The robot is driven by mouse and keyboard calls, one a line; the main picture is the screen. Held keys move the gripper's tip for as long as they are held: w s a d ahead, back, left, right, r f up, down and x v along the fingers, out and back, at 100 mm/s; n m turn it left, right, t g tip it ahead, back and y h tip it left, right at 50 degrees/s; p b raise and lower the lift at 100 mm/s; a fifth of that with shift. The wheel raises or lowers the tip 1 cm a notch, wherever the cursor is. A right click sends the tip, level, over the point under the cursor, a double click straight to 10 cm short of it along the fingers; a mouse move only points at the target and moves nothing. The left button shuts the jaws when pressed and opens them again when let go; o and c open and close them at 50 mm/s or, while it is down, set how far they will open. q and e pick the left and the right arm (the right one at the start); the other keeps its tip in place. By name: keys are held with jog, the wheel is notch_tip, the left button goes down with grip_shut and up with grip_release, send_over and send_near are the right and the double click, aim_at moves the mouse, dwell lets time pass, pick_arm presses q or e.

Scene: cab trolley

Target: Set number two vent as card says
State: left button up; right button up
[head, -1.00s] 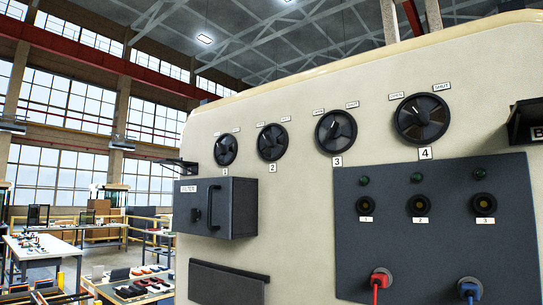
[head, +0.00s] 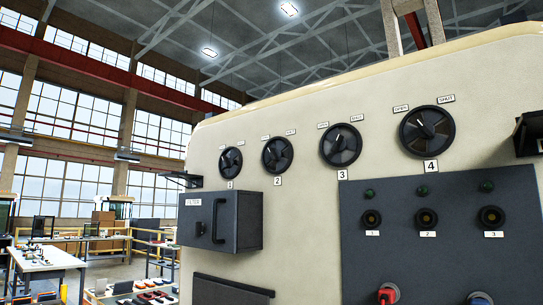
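Number two vent (head: 278,155) is a round black dial on the cream panel, second from the left in a row, with a "2" label (head: 278,181) under it. Small labels sit above it, too small to read surely; those over vent four read OPEN and SHUT. Its pointer looks tilted to the upper left, but is too small to read exactly. Vent one (head: 230,162), vent three (head: 341,145) and vent four (head: 427,132) stand beside it. No card can be made out. Neither gripper shows in the head view.
A dark filter box (head: 221,221) with a handle juts out below vents one and two. A dark socket panel (head: 445,246) with red (head: 389,293) and blue plugs is at lower right. A black bracket (head: 528,133) sticks out at the right edge. Tables stand at the left.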

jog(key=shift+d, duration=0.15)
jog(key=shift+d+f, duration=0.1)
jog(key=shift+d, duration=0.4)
